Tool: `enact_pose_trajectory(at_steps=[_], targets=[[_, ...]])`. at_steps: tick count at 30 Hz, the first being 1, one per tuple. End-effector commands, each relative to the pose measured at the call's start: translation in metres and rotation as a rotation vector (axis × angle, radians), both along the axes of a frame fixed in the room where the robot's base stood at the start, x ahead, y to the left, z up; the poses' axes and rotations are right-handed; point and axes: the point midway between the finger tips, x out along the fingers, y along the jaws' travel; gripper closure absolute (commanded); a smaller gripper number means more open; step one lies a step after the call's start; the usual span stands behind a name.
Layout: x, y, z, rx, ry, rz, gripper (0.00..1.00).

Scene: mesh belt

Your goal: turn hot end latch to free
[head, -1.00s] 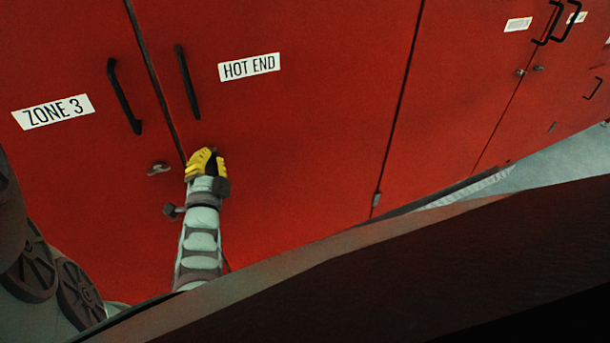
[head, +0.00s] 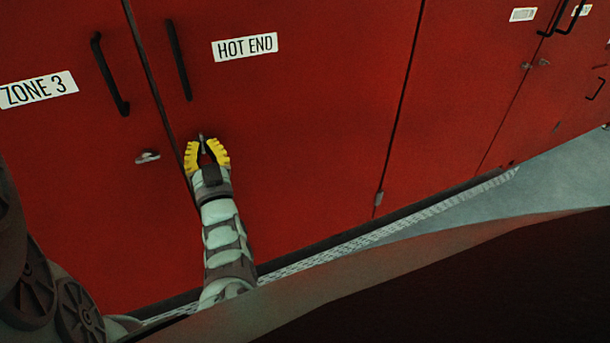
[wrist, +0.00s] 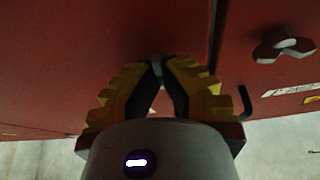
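The HOT END door (head: 290,130) is the red panel right of the seam, with its label (head: 244,47) near the top. My gripper (head: 203,143) is at the left edge of this door, its yellow fingers on either side of the small grey hot end latch (head: 202,140). The latch handle looks roughly upright, mostly hidden by the fingers. In the wrist view, my fingertips (wrist: 158,65) come close together with a bit of grey between them; they appear closed on the latch.
The ZONE 3 door (head: 70,180) is at left, with its own latch (head: 147,157) lying roughly sideways close to my gripper. Black handles (head: 178,60) stand out above. More red doors run to the right, with open grey floor (head: 480,210) below.

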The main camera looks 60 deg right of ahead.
Motion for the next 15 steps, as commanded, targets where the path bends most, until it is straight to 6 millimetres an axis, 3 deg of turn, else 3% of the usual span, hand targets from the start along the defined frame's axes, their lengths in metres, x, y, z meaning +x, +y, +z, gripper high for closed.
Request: enact_pose_trajectory(at_steps=[15], targets=[[-0.0002, -0.0010, 0.0009, -0.116, 0.069, -0.001, 1.00]])
